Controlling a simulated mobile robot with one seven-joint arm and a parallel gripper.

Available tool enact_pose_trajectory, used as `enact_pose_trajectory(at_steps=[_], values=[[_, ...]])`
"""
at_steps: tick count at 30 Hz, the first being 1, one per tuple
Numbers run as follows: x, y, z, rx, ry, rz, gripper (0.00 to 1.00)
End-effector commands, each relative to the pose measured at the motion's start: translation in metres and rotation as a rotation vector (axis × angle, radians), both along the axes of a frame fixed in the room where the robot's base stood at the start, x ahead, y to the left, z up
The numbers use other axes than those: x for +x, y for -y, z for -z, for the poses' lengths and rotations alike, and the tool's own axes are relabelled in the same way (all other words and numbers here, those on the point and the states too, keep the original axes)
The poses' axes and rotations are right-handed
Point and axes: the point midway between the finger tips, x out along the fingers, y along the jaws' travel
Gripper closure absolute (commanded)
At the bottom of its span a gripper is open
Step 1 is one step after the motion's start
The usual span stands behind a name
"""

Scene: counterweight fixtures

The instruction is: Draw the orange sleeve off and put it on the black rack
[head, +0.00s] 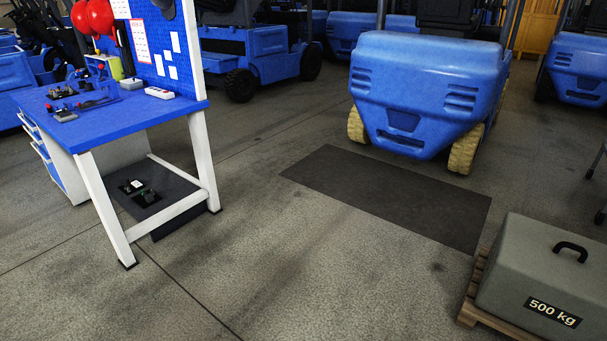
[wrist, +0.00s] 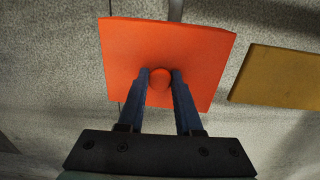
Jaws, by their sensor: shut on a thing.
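In the wrist view an orange square piece (wrist: 205,52) with a round orange knob shows beyond my fingers. It is the only orange thing there that could be the sleeve; its shape looks like a flat plate from here. My gripper (wrist: 160,75) is shut on the knob, one blue finger on each side. What lies under the orange piece is hidden, so I cannot tell whether it still sits on something. I cannot make out a black rack in either view. The head view shows neither my gripper nor the orange piece.
A yellow-brown plate (wrist: 275,78) lies right of the orange piece, apart from it. In the head view are a blue workbench (head: 150,110), a blue forklift (head: 425,85), a dark floor mat (head: 390,195) and a grey 500 kg weight (head: 530,265) on a pallet.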

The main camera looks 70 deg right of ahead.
Motion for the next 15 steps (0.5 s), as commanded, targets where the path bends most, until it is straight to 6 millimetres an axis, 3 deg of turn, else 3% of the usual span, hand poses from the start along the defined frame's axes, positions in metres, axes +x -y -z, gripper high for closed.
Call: enact_pose_trajectory(at_steps=[1, 15], values=[[0.001, 0.000, -0.009, -0.001, 0.001, 0.000, 1.00], [0.001, 0.000, -0.046, -0.001, 0.001, 0.000, 1.00]])
